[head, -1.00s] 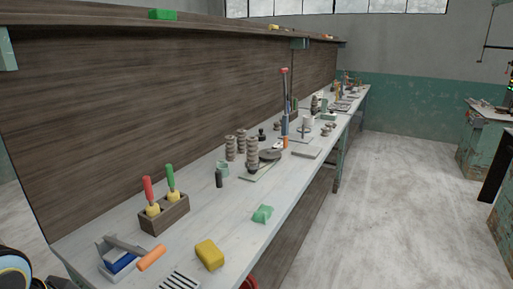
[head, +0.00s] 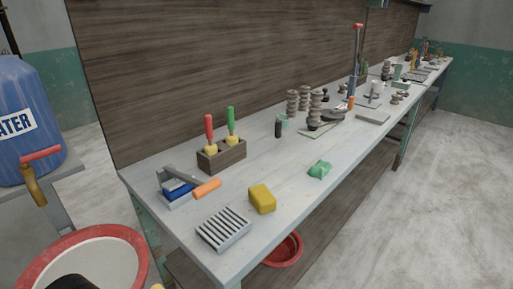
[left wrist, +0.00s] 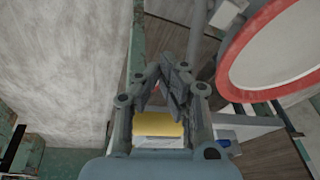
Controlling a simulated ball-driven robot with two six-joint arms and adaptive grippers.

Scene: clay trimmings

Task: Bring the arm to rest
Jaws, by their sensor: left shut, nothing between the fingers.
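My left gripper (left wrist: 175,88) shows in the left wrist view with its fingers together and nothing between them. The yellow sponge (left wrist: 158,128) shows behind the gripper's linkage, apart from the fingers. In the head view neither gripper can be made out. A dark shape at the bottom left of that view hides part of the red-rimmed tub (head: 135,240); I cannot tell what it is. My right gripper is in neither view.
The workbench (head: 280,208) holds the yellow sponge (head: 262,198), a slotted grey block (head: 223,229), a wooden tool holder (head: 222,156) and a green lump (head: 320,169). A blue water barrel (head: 25,95) stands at left. The floor (head: 425,200) at right is clear.

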